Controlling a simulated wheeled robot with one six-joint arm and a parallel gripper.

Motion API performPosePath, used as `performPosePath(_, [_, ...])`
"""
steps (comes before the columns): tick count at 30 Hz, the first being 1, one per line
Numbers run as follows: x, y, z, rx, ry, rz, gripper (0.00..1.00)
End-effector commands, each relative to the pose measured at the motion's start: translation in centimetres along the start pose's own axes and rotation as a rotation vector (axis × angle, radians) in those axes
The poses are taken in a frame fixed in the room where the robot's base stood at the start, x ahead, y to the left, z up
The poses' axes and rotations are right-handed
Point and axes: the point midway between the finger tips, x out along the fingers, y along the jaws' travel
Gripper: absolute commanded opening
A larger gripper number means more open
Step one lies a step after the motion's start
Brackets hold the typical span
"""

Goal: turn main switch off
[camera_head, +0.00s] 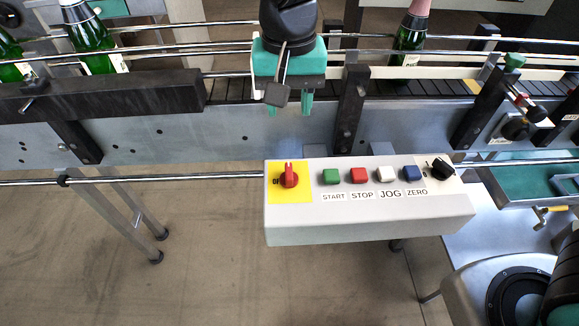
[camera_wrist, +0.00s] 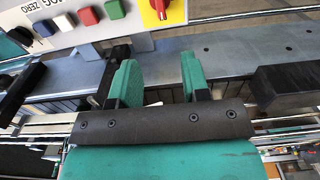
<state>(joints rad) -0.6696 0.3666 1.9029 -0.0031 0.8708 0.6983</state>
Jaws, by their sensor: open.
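The main switch (camera_head: 289,176) is a red rotary knob on a yellow plate at the left end of the white control box. Its handle points up, away from the box's front edge, and part of an "OFF" label shows to its left. The switch also shows at the top of the wrist view (camera_wrist: 160,6), cut off by the frame edge. My gripper (camera_head: 290,108) has green fingers and hangs over the conveyor's side rail, behind the box and above the switch in the head picture. In the wrist view its fingers (camera_wrist: 160,85) are apart with nothing between them.
Green START (camera_head: 331,177), red STOP (camera_head: 359,175), white JOG (camera_head: 387,174) and blue ZERO (camera_head: 411,173) buttons sit right of the switch, then a black knob (camera_head: 441,168). Green bottles (camera_head: 92,38) stand on the conveyor behind. The floor before the box is clear.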

Motion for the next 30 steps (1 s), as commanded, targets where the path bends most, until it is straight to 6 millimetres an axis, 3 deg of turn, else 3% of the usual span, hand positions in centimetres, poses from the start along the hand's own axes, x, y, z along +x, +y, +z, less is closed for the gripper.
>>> performPosePath(5, [2.3,0.0,-0.1,0.009,-0.003,0.007,0.43])
performPosePath(21, [14.1,0.2,-0.1,0.009,-0.004,0.006,0.43])
performPosePath(30, [17.1,0.1,-0.1,0.008,0.000,0.002,0.43])
